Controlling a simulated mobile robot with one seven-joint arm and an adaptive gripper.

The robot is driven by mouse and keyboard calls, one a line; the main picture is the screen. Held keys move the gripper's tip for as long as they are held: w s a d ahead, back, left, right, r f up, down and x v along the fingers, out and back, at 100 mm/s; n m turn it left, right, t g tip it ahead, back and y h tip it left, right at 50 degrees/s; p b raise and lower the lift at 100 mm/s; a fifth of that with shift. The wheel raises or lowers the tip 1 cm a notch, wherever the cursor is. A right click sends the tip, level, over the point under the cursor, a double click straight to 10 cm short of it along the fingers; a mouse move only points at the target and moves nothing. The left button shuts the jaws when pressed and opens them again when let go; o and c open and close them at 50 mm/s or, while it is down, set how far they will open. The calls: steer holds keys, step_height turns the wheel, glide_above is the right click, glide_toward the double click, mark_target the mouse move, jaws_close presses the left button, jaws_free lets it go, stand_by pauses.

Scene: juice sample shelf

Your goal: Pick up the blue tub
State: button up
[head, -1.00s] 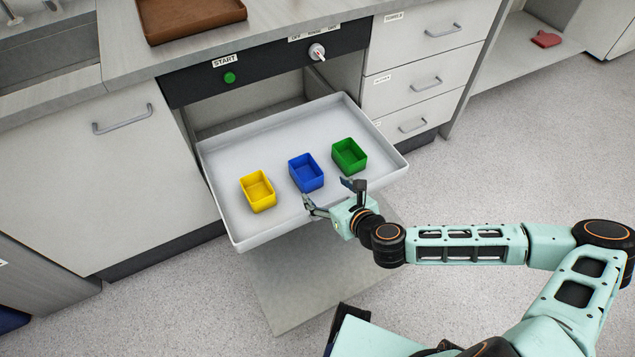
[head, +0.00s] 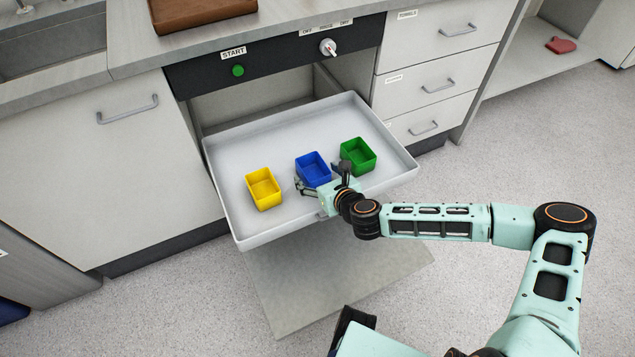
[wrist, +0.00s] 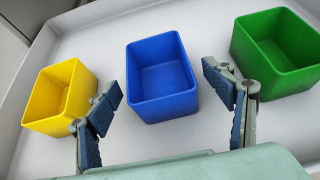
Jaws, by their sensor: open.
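The blue tub (head: 313,169) is an open rectangular box standing upright in the middle of the white tray (head: 222,193). In the wrist view the blue tub (wrist: 161,78) is ahead, centred between the fingers. My gripper (head: 321,178) is open and empty, at the near side of the blue tub. In the wrist view my gripper (wrist: 163,85) has one finger at each side of the tub's near end. A gap shows between each finger and the tub's walls. The tub's near lower part is partly hidden by my gripper in the head view.
A yellow tub (head: 263,189) stands to the left of the blue one, and a green tub (head: 358,156) close to the right. My fingertips come near both in the wrist view. The tray has a raised rim. The counter (head: 120,60) overhangs behind it.

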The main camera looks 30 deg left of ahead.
steer(key=c, duration=1.3)
steer(key=shift+r, duration=0.15)
